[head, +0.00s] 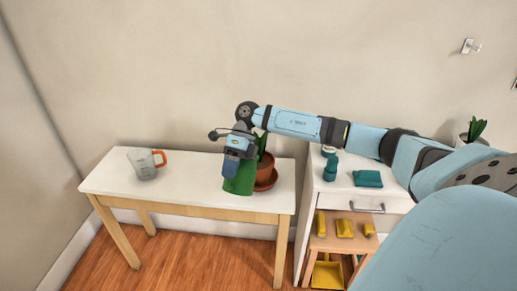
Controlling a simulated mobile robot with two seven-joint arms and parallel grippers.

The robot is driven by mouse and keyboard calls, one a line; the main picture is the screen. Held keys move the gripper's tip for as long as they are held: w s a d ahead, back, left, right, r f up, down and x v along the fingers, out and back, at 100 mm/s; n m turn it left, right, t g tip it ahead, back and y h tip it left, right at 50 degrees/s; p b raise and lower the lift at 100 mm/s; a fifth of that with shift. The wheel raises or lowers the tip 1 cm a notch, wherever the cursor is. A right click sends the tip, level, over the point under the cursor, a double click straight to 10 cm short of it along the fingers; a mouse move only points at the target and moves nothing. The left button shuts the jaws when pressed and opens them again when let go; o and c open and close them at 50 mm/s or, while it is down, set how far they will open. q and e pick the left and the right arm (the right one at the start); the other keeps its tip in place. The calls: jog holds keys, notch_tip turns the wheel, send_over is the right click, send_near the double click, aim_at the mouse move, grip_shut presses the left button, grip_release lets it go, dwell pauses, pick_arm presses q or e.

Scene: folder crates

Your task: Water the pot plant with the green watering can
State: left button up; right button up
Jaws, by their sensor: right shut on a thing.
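The green watering can (238,184) is at the right part of the white-topped table, in front of the pot plant. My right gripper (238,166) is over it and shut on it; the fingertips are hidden. I cannot tell whether the can touches the table. The pot plant (266,170) is a terracotta pot on a saucer with green leaves, partly hidden behind the can and my arm. No water shows. My left gripper is not in view.
A measuring cup with an orange handle (146,163) stands on the table (190,187) at left. A white cabinet (335,187) at right bears teal things (368,178). A wooden stool (337,243) holds yellow blocks. The table's middle is clear.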

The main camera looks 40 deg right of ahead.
aim_at(233, 185)
jog(key=shift+a+f+h, duration=0.15)
jog(key=shift+f+h, duration=0.1)
jog(key=shift+h, duration=0.05)
jog(key=shift+s+a+f+t+h+b, duration=0.1)
jog(key=shift+a+f+t+h+b, duration=0.15)
jog(key=shift+f+h, duration=0.3)
jog(key=shift+s+a+f+t+h+b, duration=0.1)
jog(key=shift+f+t+h, duration=0.15)
jog(key=shift+f, duration=0.55)
jog(key=shift+s+a+f+t+h+b, duration=0.1)
jog(key=shift+a+f+t+h+b, duration=0.1)
jog(key=shift+f+h, duration=0.4)
